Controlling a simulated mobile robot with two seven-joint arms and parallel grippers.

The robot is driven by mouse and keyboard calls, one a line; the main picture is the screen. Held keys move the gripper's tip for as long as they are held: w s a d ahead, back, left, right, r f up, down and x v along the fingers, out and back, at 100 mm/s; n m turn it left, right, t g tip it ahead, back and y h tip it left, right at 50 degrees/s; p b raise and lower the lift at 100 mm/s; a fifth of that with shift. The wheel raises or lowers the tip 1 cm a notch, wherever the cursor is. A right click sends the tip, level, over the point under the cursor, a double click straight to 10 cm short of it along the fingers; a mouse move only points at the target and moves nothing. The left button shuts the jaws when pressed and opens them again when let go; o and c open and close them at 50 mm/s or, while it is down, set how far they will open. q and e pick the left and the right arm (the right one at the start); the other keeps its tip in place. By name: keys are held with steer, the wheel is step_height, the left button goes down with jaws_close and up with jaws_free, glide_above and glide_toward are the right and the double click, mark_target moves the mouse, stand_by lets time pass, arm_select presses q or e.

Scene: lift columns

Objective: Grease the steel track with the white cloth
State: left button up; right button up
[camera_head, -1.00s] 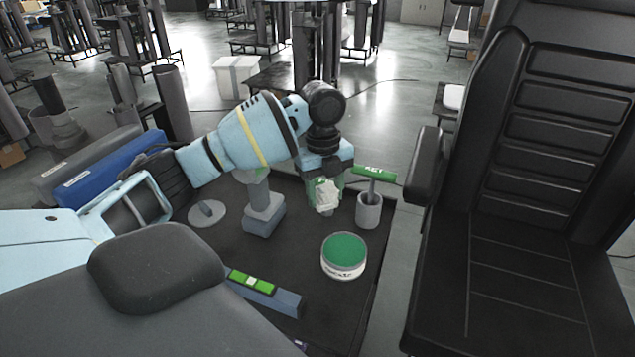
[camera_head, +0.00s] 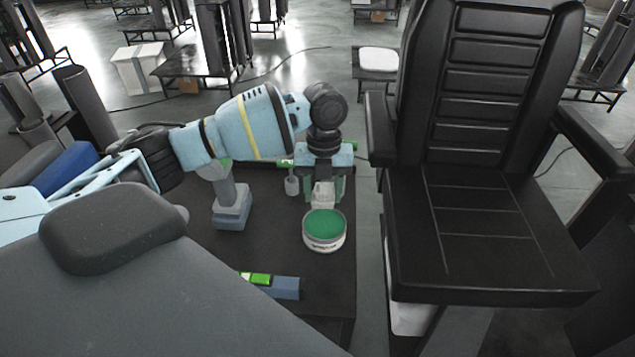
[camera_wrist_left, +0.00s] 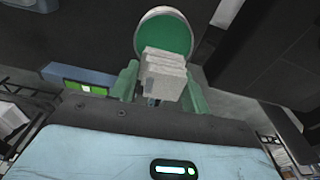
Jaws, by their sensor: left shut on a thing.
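My left gripper (camera_head: 323,190) has green fingers and is shut on the white cloth (camera_head: 322,197), a small folded bundle. It holds the cloth just behind the round white tub (camera_head: 324,244) of green grease on the dark mat. In the left wrist view, the cloth (camera_wrist_left: 165,76) sits between the fingers and overlaps the near part of the green grease (camera_wrist_left: 164,33). I cannot tell whether the cloth touches the grease. I cannot make out the steel track for certain. My right gripper is not in view.
A cordless drill (camera_head: 231,206) stands left of the tub. A grey cup (camera_head: 292,186) is partly behind my left gripper. A blue-grey bar with a green block (camera_head: 286,288) lies nearer. A black chair (camera_head: 470,220) stands close on the right.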

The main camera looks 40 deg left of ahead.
arm_select(q)
steer(key=shift+s+d+f+m, duration=0.1)
steer(key=shift+d+m, duration=0.15)
steer(key=shift+m, duration=0.05)
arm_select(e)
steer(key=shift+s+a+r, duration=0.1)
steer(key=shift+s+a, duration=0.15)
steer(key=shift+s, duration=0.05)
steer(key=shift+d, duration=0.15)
